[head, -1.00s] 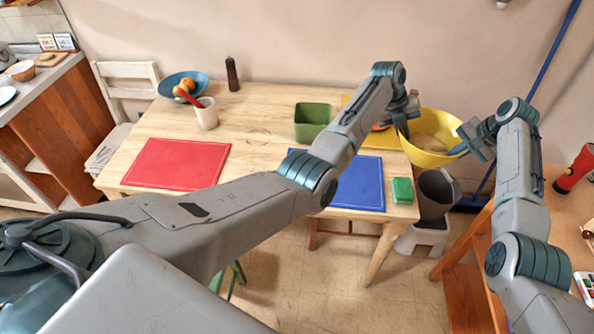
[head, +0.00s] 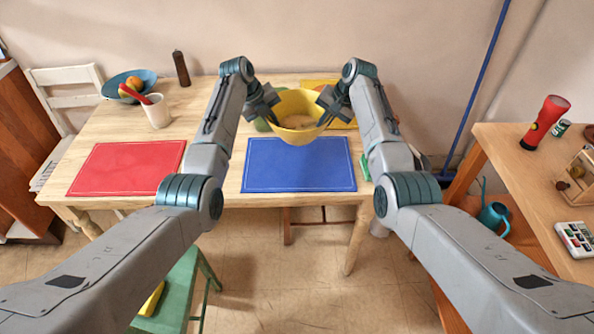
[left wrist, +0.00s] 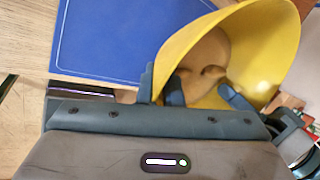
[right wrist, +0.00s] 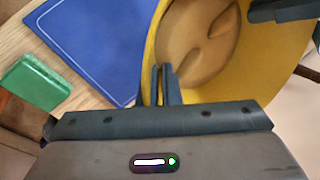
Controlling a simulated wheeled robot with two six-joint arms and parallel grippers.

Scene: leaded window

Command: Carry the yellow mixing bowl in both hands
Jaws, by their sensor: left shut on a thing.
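The yellow mixing bowl (head: 298,136) is held up over the table, just behind the blue mat (head: 300,165), with tan contents inside. It looks roughly level. My left gripper (head: 276,121) is shut on its left rim, and my right gripper (head: 322,121) is at its right rim. In the left wrist view the bowl (left wrist: 262,50) fills the upper right, with a finger at its wall. In the right wrist view the bowl (right wrist: 152,60) has its rim between nearly closed fingers. The bowl's underside is hidden.
A green container (head: 262,125) is partly hidden behind the bowl and left gripper. A yellow mat (head: 342,122) lies at the back right. A red mat (head: 127,168) and a white cup (head: 157,112) are left. A side table (head: 520,175) stands right, a green stool (head: 170,300) in front.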

